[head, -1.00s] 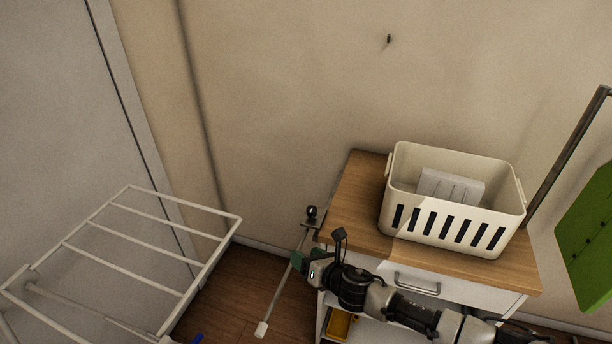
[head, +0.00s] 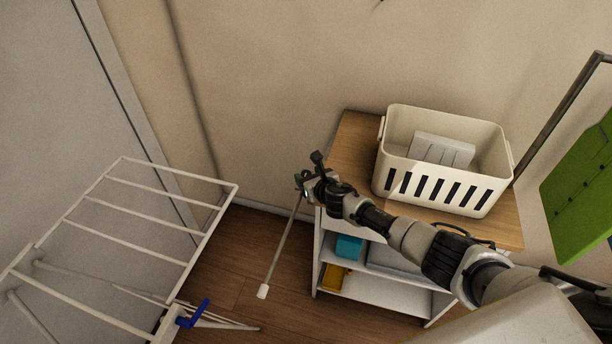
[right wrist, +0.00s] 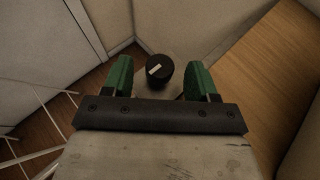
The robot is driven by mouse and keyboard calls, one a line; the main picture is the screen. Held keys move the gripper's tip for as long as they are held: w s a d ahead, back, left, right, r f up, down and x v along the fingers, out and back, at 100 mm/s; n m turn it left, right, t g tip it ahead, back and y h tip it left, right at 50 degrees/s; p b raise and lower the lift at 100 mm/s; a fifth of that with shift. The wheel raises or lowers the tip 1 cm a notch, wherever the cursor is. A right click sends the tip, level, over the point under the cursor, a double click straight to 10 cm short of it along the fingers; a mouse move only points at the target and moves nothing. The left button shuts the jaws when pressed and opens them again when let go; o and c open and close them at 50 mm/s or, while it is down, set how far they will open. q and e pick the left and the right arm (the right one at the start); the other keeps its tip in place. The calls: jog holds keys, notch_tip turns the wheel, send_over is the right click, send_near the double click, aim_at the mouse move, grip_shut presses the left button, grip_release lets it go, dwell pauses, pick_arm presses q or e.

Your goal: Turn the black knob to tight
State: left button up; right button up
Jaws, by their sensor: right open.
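The black knob (right wrist: 159,68) has a pale mark on its top and shows in the right wrist view, on a grey plate beside the wooden top. My right gripper (right wrist: 158,76) is open, its two green fingers on either side of the knob with gaps between; I cannot tell whether they reach down to its height. In the head view my right gripper (head: 302,183) is at the left edge of the wooden-topped cabinet, and it hides the knob there. My left gripper is not in view.
The cabinet (head: 352,135) carries a cream basket (head: 440,186) with a pale block (head: 441,150) inside. A white drying rack (head: 150,215) stands at left, with a blue part (head: 196,313) near its base. A green board (head: 580,195) is at right. A thin pole (head: 283,245) slants below the gripper.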

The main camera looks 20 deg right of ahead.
jog(key=shift+b+x, duration=0.45)
jog(key=shift+x, duration=0.75)
jog(key=c, duration=0.9)
